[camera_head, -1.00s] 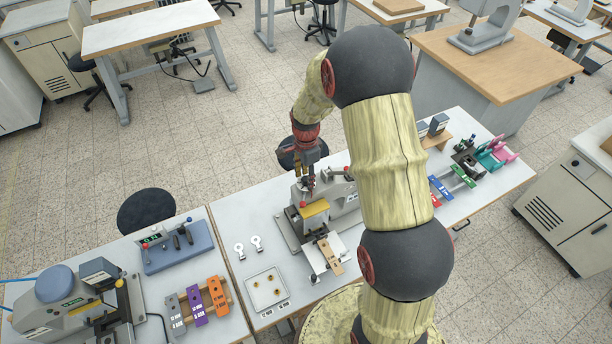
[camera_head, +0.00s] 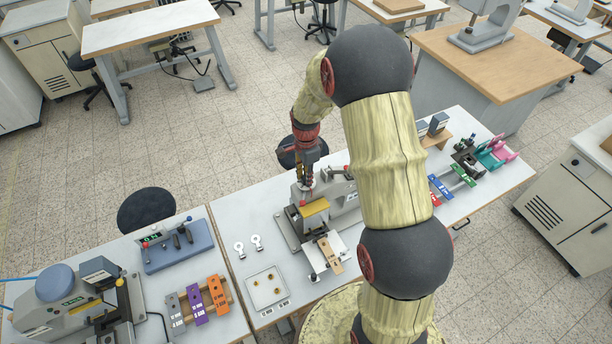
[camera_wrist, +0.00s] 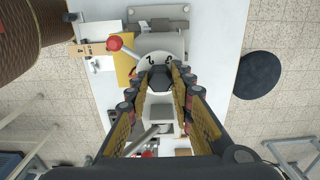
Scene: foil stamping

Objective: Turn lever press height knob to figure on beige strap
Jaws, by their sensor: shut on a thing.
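The lever press (camera_head: 318,220) stands on the middle table. My gripper (camera_head: 306,188) is above its top. In the wrist view, my gripper (camera_wrist: 160,76) is shut on the dark height knob (camera_wrist: 160,79), with a finger on either side. A white dial (camera_wrist: 147,62) with black figures lies around the knob; the fingers hide part of it, and I cannot tell which figure is set. The beige strap (camera_head: 329,255) lies at the front of the press. It also shows in the wrist view (camera_wrist: 88,49) with a small dark figure, too small to read surely.
A red-balled lever (camera_wrist: 114,43) stands close beside the dial. A tray (camera_head: 265,276) with small brass pieces and two white tags (camera_head: 256,243) lie left of the press. Coloured straps (camera_head: 198,305) and another machine (camera_head: 70,300) are on the left table.

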